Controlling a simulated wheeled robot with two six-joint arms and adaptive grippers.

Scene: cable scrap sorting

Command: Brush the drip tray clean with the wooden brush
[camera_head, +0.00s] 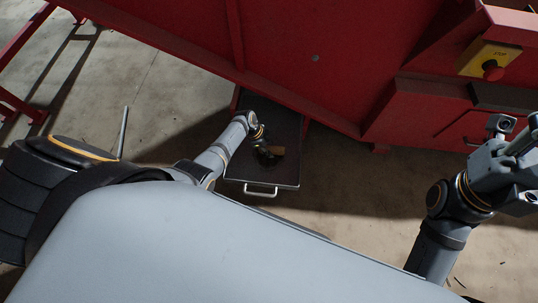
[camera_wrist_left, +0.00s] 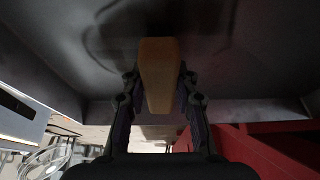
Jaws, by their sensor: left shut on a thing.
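The drip tray (camera_head: 290,172) is a dark, shallow tray with a light handle, pulled out under the red machine. My left gripper (camera_head: 266,153) is over the tray, shut on the wooden brush (camera_head: 278,150). In the left wrist view the brush's tan wooden block (camera_wrist_left: 158,75) sits between the two dark fingers (camera_wrist_left: 158,108). The dark tray surface (camera_wrist_left: 250,55) is close beyond it. The bristles are hidden, so I cannot tell whether they touch the tray. My right gripper (camera_head: 508,150) is at the right edge, away from the tray; its fingers are partly cut off.
The red machine (camera_head: 300,60) stands behind and over the tray's far end. A yellow box with a red stop button (camera_head: 492,70) is on its right. A red frame (camera_head: 22,105) stands far left. The concrete floor (camera_head: 345,185) right of the tray is clear.

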